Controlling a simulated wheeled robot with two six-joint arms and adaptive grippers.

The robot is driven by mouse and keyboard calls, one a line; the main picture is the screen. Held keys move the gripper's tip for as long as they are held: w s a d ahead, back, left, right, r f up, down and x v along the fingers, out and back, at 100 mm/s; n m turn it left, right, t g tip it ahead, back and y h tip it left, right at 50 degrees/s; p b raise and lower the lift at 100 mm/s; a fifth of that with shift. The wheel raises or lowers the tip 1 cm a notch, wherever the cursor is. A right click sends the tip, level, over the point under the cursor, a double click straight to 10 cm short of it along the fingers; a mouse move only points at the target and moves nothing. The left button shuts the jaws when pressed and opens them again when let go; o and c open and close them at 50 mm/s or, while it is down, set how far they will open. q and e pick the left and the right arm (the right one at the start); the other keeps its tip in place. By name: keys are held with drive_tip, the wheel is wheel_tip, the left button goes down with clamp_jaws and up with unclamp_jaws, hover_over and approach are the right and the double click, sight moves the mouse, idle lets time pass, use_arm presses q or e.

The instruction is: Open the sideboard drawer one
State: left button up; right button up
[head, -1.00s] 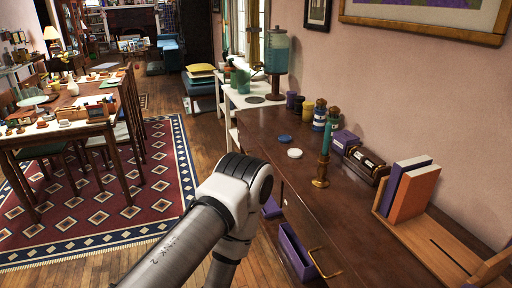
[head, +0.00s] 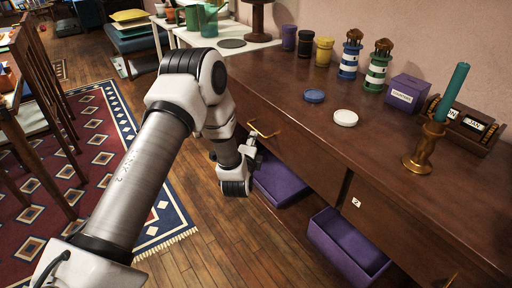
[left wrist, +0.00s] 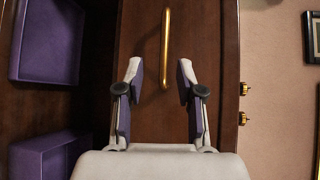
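The dark wood sideboard (head: 300,135) runs along the wall at the right. Its far drawer front (head: 300,160) looks shut and has a brass bar handle (head: 264,133); no number is readable on it. A nearer front carries a small label that looks like "2" (head: 356,203). My left gripper (head: 256,152) is in front of the far drawer, close to its handle, and partly hidden by my wrist. In the left wrist view, the open, empty fingers (left wrist: 158,88) point at the handle (left wrist: 166,45), which lies ahead between them. My right gripper is not in view.
Purple bins (head: 345,245) sit below the drawers. Wood floor (head: 195,215) is clear in front; chairs stand at left.

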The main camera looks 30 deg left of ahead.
use_arm(q)
drive_tip(key=x, duration=0.3)
drive_tip(key=b+x, duration=0.1)
drive_tip(key=x, duration=0.3)
drive_tip(key=shift+w+r, duration=0.2)
clamp_jaws()
